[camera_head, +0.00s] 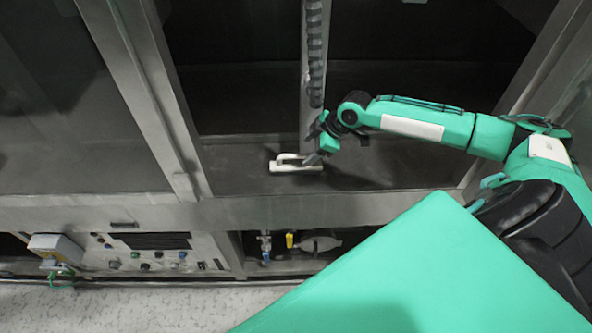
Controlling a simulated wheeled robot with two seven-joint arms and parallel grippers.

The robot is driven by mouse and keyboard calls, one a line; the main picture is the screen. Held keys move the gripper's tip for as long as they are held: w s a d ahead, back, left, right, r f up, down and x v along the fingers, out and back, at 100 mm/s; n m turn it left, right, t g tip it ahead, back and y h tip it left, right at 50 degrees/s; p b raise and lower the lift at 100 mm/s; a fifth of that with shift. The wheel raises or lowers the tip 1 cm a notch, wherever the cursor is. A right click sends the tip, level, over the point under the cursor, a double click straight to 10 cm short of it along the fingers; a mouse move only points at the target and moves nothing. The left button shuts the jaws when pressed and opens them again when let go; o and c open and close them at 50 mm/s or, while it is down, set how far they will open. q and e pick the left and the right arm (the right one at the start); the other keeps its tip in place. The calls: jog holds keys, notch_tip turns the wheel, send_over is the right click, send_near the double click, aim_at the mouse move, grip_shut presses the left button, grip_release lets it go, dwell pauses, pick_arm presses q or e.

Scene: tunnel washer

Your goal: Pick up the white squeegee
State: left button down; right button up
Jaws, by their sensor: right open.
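The white squeegee (284,167) lies on the dark metal ledge inside the open bay of the washer, a little left of the picture's middle. My right gripper (310,160) comes in from the right and is open. My left gripper does not show.
A ribbed vertical post (315,60) rises just above the squeegee. A metal frame post (150,90) bounds the bay on the left. A control panel (150,252) sits below the ledge. The ledge right of the gripper is bare.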

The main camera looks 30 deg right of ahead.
aim_at(297, 158)
jog(key=shift+b+x, duration=1.5)
jog(key=shift+x, duration=0.85)
jog(key=b+x, duration=0.2)
jog(key=b, duration=0.1)
jog(key=b+x, duration=0.1)
jog(key=x, duration=0.1)
jog(key=shift+w+d+f+b, duration=0.1)
jog(key=shift+w+d+b, duration=0.05)
jog(key=shift+d+b, duration=0.15)
jog(key=shift+w+a+f+b, duration=0.25)
jog(key=shift+a+f+b, duration=0.05)
jog(key=shift+f+b, duration=0.15)
jog(key=shift+r, duration=0.15)
jog(key=c, duration=1.2)
jog(key=shift+r, duration=0.1)
